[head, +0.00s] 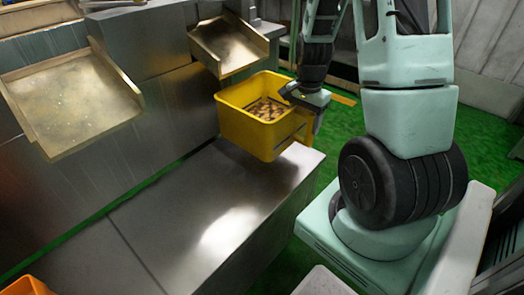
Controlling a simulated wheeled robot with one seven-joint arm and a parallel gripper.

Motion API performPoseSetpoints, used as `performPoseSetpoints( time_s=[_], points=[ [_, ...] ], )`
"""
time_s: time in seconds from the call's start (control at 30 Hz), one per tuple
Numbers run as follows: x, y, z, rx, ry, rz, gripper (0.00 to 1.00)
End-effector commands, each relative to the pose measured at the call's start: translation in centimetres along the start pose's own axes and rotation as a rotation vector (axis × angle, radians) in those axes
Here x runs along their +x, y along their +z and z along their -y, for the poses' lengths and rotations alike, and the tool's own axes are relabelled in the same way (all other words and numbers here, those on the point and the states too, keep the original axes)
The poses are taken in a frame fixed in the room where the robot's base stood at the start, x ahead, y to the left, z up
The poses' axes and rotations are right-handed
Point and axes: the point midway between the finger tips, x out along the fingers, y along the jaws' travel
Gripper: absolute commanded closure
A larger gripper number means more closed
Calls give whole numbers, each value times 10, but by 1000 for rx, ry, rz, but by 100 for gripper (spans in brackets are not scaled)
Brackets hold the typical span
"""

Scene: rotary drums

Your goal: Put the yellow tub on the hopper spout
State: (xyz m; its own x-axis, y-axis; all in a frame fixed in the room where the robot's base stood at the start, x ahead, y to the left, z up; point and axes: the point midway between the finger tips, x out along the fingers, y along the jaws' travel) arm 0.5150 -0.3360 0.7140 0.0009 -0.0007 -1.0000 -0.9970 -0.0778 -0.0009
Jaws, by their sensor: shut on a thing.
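The yellow tub (243,128) holds many small brown pieces. It is at the middle of the head view, upright, over the far end of the low steel bench. My gripper (304,100) is at the tub's right side and shut on it. The fingertips are partly hidden against the tub. A hopper spout (230,45) with raised side walls slopes out of the steel housing just behind and above the tub. A second, larger spout (75,100) juts out at the left. Whether the tub touches the bench cannot be told.
The low steel bench (200,205) runs along the front of the steel housing (150,50), its top bare. An orange object (28,286) shows at the bottom left corner. Green floor (350,130) lies to the right of the bench.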

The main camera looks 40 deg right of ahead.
Motion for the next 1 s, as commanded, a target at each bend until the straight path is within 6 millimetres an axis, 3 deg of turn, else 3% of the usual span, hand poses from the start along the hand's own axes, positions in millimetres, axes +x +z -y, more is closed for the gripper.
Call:
performPoseSetpoints(
  time_s=[0.17, 0.43, 0.73, 1.0],
  points=[
    [10, -1, 1, 1, -2, -2, 100],
    [51, -1, 0, 1, -2, -1, 100],
    [68, -1, 1, 0, -3, -3, 100],
    [98, -1, 1, -1, -3, -2, 100]
  ],
)
